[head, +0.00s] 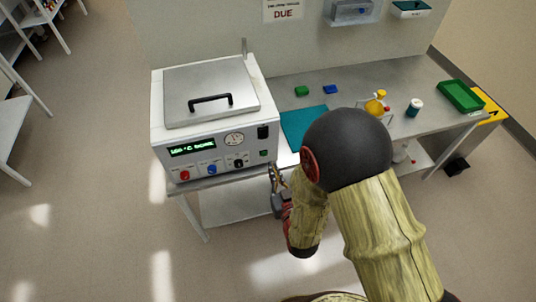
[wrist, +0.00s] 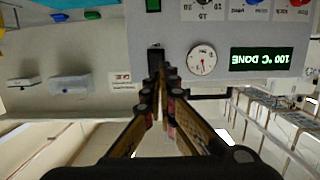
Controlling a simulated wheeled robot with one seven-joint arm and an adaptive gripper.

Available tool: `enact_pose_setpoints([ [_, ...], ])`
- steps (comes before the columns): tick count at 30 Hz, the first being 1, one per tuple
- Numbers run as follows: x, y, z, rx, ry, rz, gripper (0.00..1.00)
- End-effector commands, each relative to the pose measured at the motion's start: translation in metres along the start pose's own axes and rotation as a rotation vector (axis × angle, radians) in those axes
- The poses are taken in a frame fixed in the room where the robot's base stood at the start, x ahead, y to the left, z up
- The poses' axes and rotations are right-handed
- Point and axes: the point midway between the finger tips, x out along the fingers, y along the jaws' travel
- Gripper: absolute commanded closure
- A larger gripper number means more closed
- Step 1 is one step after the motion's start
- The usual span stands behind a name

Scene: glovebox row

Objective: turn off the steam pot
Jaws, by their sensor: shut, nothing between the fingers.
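The steam pot (head: 160,130) is a white box with a grey lid and a black handle, standing on the left end of the bench. Its green display (head: 192,148) reads 100 °C DONE, also in the wrist view (wrist: 262,59). The front has a round gauge (head: 234,139), a red button (head: 185,175), a blue one (head: 211,169), a black knob (head: 238,163), a small green square (head: 264,153) and a black switch (head: 263,132). My gripper (wrist: 158,68) is shut and empty. In the wrist view its tips overlap the black switch (wrist: 155,50); I cannot tell whether they touch.
The bench (head: 345,85) holds a teal mat (head: 297,122), green (head: 302,91) and blue (head: 330,89) blocks, a yellow-topped bottle (head: 375,106), a white jar (head: 414,107) and a green tray (head: 460,96). The floor left of the pot is open. The wrist view is upside down.

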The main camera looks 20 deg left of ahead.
Motion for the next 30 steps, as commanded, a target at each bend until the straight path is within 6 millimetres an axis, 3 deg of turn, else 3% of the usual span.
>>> enact_pose_setpoints([
  [18,0.109,0.000,0.001,0.000,0.000,0.000,1.00],
  [24,0.129,0.000,0.001,0.000,-0.001,0.001,1.00],
  [30,0.135,0.000,0.000,0.000,0.000,0.000,1.00],
])
